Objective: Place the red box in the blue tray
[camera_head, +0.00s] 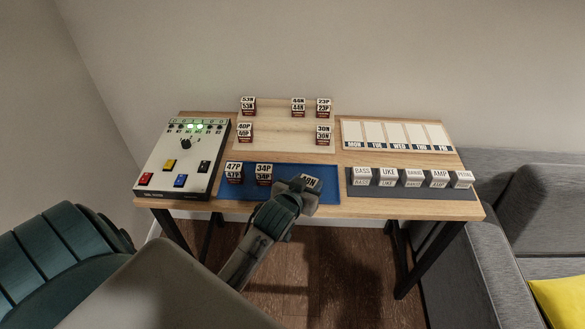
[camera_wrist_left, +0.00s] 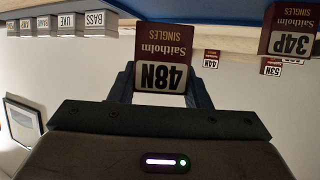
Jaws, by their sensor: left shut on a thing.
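The red box labelled 48N (camera_head: 310,182) is held between the fingers of my left gripper (camera_head: 302,187), over the right part of the blue tray (camera_head: 285,173). In the left wrist view, which is upside down, its dark red and white label faces the camera (camera_wrist_left: 163,58), with a finger at each side. I cannot tell whether the box touches the tray floor. Two similar red boxes, 47P (camera_head: 234,173) and 34P (camera_head: 264,174), stand in the left part of the tray. My right gripper is not in view.
Several more red boxes stand on the pale wooden board (camera_head: 285,128) behind the tray. A control panel (camera_head: 184,150) with coloured buttons is at left. A dark grey tray (camera_head: 405,190) with several grey boxes and a day-labelled board (camera_head: 395,134) are at right.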

